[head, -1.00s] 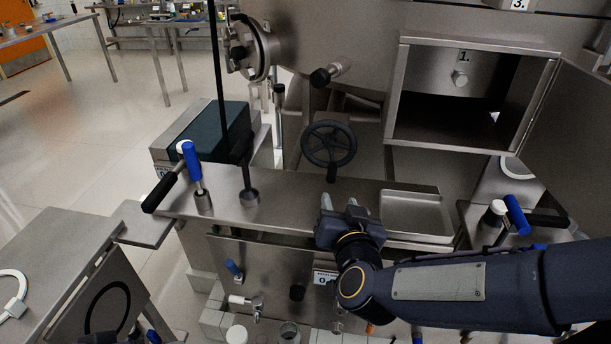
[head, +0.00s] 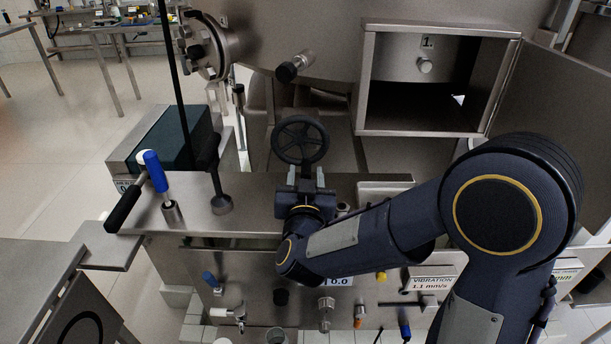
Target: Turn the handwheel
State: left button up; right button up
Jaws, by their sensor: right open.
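The black handwheel (head: 300,122) with spokes sits on the machine's front, just above the steel ledge, in the middle of the head view. My right gripper (head: 305,174) is just below it in the picture, its two fingers apart and pointing up toward the wheel's lower rim. The handle at the wheel's bottom is hidden or merges with the fingers. I cannot tell whether the fingers touch the wheel. My left gripper does not show.
A blue-handled lever (head: 155,171) and a black knobbed lever (head: 221,203) stand on the ledge at left. An open steel box (head: 366,80) and its door are at upper right. Several valves line the lower front.

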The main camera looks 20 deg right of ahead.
jog(key=shift+c, duration=0.4)
grip_shut()
jog(key=shift+w+a+f+m+b, duration=0.15)
jog(key=shift+a+m+b, duration=0.1)
jog(key=shift+m+b, duration=0.35)
jog(key=shift+a+f+m+b, duration=0.15)
jog(key=shift+a+m+b, duration=0.2)
jog(key=shift+b, duration=0.3)
jog(key=shift+r+m, duration=0.1)
jog(key=shift+m, duration=0.25)
jog(key=shift+r, duration=0.15)
jog(key=shift+o, duration=0.4)
grip_release()
jog(key=shift+a, duration=0.1)
jog(key=v, duration=0.7)
jog(key=shift+s+a, duration=0.1)
jog(key=shift+s, duration=0.3)
